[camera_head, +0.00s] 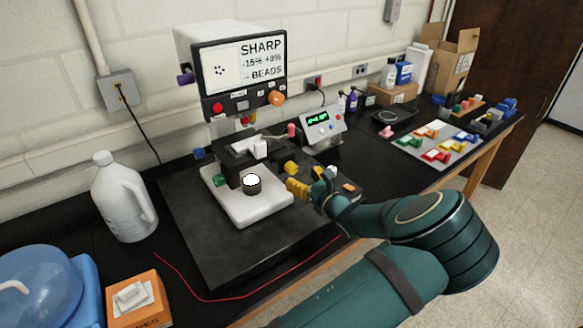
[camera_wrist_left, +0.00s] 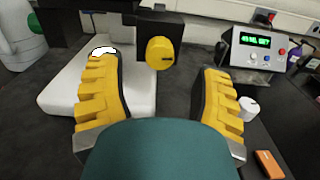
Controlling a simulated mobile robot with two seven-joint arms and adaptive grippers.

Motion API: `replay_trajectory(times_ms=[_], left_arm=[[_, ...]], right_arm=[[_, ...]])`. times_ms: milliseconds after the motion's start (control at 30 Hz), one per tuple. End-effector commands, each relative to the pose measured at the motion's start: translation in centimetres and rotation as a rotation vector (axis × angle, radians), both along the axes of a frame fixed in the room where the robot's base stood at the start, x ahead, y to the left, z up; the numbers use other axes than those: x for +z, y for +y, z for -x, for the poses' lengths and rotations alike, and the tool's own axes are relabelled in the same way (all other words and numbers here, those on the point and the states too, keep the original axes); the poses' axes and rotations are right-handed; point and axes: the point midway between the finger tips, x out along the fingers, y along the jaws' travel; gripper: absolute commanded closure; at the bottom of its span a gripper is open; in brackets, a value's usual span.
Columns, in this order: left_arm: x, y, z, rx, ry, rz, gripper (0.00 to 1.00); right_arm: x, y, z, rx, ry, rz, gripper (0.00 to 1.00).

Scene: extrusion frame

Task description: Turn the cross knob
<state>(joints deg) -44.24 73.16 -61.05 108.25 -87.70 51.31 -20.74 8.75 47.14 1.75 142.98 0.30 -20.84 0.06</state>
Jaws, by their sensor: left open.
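A yellow knob (camera_head: 291,168) sticks out from the right side of the dark stage on the white microscope-like base (camera_head: 268,212). In the left wrist view the yellow knob (camera_wrist_left: 160,52) is ahead, between the fingers and beyond their tips, with a slot-like mark on its face. I cannot make out a cross shape on it. My left gripper (camera_head: 298,188) has yellow ribbed fingers and is just right of the knob. In the left wrist view the gripper (camera_wrist_left: 160,76) is open, empty and apart from the knob. My right gripper is not in view.
The SHARP screen unit (camera_head: 240,70), with an orange knob (camera_head: 276,97), rises behind the stage. A control box (camera_head: 322,127) with a green display stands to the right. A white jug (camera_head: 122,198) is at left. A red wire (camera_head: 210,297) runs along the front.

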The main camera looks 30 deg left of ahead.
Motion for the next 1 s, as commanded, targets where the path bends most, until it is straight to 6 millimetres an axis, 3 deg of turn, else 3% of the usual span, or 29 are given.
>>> replay_trajectory(times_ms=[100, 300, 767, 933, 1000], left_arm=[[0.0, 2.1, -0.8, 0.002, 0.001, -0.001, 0.34], [0.0, 4.4, -1.8, 0.001, 0.0, 0.0, 0.34], [0.0, 5.2, -2.2, -0.001, 0.001, 0.001, 0.36], [0.0, 5.2, -2.2, -0.001, 0.001, 0.001, 0.96], [0.0, 5.2, -2.2, 0.0, 0.001, 0.001, 1.0]], right_arm=[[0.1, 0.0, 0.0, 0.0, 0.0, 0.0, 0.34], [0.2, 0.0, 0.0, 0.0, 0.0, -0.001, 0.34], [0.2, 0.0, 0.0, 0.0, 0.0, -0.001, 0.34], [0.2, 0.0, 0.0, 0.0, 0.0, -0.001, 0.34], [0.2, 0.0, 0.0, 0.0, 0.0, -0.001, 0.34]])
